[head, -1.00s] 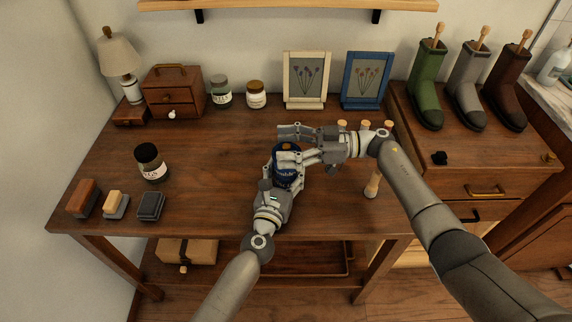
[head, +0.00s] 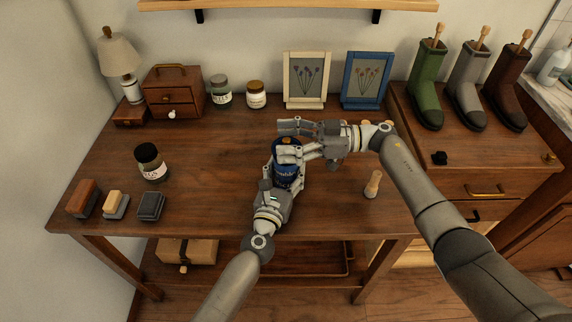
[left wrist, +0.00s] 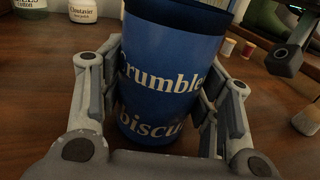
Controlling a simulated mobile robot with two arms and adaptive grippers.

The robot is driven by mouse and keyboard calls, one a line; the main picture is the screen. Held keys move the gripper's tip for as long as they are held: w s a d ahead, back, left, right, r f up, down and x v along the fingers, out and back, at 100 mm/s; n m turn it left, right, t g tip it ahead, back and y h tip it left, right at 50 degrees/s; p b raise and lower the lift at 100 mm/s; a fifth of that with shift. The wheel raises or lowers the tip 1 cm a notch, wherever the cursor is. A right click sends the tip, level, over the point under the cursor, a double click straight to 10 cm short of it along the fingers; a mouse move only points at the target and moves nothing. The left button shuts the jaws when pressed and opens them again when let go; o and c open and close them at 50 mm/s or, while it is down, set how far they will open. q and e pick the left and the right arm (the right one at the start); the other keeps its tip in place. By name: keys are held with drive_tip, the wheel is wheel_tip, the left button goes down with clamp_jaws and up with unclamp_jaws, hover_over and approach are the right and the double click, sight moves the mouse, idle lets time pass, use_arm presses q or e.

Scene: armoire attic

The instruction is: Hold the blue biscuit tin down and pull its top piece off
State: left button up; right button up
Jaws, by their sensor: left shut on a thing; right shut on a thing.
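The blue biscuit tin (head: 287,174) stands upright on the wooden table, with pale lettering on its side. In the left wrist view the tin (left wrist: 170,70) fills the space between my left fingers, and its darker top piece (left wrist: 190,10) is cut off by the picture's upper edge. My left gripper (head: 285,180) is shut on the tin's body from the near side. My right gripper (head: 290,140) is shut on the top piece, coming from the right. Its fingers hide much of the top piece, so I cannot tell whether a gap separates it from the body.
Two jars and two picture frames (head: 306,80) line the back. A wooden-handled brush (head: 373,185) stands right of the tin.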

drive_tip(key=shift+r, duration=0.35)
use_arm(q)
drive_tip(key=o, duration=1)
drive_tip(key=shift+o, duration=0.2)
drive_tip(key=shift+s, duration=0.1)
